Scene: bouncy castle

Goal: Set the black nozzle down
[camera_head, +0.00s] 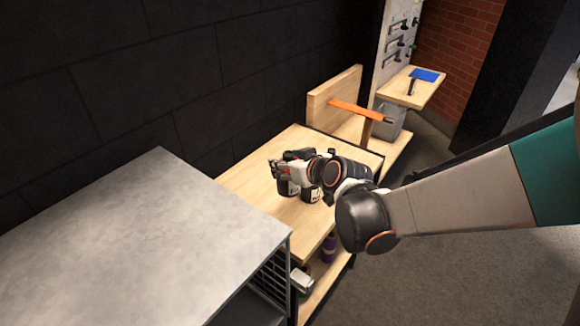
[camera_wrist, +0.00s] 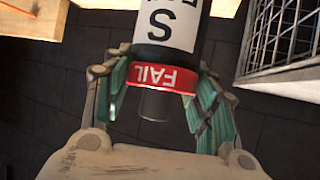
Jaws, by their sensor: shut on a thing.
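The black nozzle (camera_wrist: 163,55) is a dark cylinder with a white label marked with black letters, a red band reading "FAIL" and a clear, smoky tip. In the wrist view my gripper (camera_wrist: 160,92) is shut around it at the red band, with the teal finger pads on both sides. The label end runs out of the top of the picture. In the head view my gripper (camera_head: 284,172) is over the wooden workbench (camera_head: 250,190). Dark shapes with white labels show just below it. Whether they touch the bench top is hard to tell.
A grey metal-topped table (camera_head: 130,240) stands at the front left, with a wire rack (camera_head: 273,275) under it. A shelf with a blue sheet (camera_head: 425,75) is at the back right. Bench top near the wall is bare.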

